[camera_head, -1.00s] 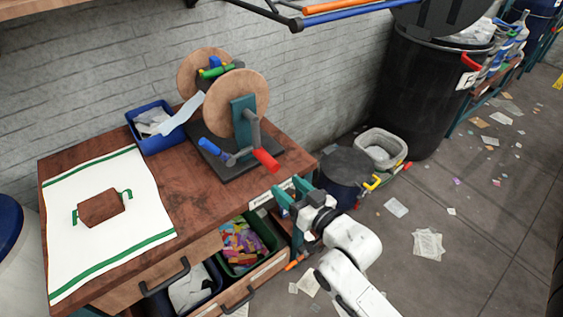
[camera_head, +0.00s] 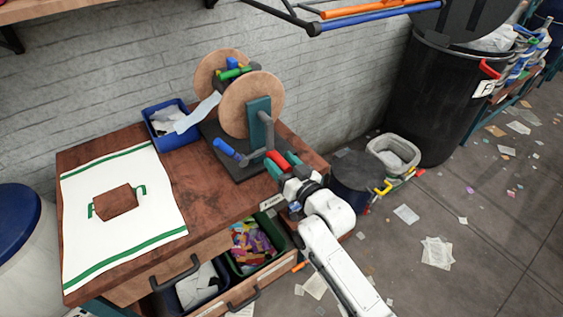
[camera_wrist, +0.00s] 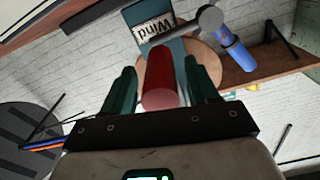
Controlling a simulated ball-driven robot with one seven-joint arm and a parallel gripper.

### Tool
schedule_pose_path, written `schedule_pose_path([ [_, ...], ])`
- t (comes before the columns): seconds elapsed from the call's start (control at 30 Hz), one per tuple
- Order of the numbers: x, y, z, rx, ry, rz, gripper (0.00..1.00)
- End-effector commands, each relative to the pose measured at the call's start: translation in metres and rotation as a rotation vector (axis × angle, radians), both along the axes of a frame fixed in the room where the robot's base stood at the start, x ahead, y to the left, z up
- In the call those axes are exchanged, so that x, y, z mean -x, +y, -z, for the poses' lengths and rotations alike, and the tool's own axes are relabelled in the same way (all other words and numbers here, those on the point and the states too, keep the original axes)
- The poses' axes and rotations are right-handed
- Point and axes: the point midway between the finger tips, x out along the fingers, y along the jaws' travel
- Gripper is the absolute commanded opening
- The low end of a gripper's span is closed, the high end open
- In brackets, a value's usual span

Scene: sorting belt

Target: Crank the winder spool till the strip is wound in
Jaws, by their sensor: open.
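The winder spool (camera_head: 252,105) stands at the back right of the wooden bench, with two round wooden discs on a dark base. A pale strip (camera_head: 198,113) hangs from it toward the blue bin. Its crank has a red handle (camera_head: 277,160) at the right and a blue handle (camera_head: 224,147) at the left. My gripper (camera_head: 281,170) is at the red handle. In the wrist view the red handle (camera_wrist: 160,82) lies between the open fingers of my gripper (camera_wrist: 161,85), with small gaps on both sides.
A blue bin (camera_head: 170,140) with pale scraps stands beside the spool. A white cloth with green stripes (camera_head: 85,235) covers the bench's left. A dark bucket (camera_head: 352,190) stands right of my arm. Papers litter the floor.

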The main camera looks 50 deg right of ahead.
Motion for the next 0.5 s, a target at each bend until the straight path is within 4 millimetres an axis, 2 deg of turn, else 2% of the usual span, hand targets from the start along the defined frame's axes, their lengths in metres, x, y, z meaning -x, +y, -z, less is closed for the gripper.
schedule_pose_path([
  [0.3, -0.0024, -0.0007, 0.0002, 0.0, 0.0, 0.0, 0.59],
  [0.5, -0.0022, -0.0007, 0.0001, 0.0, 0.0, 0.0, 0.4],
])
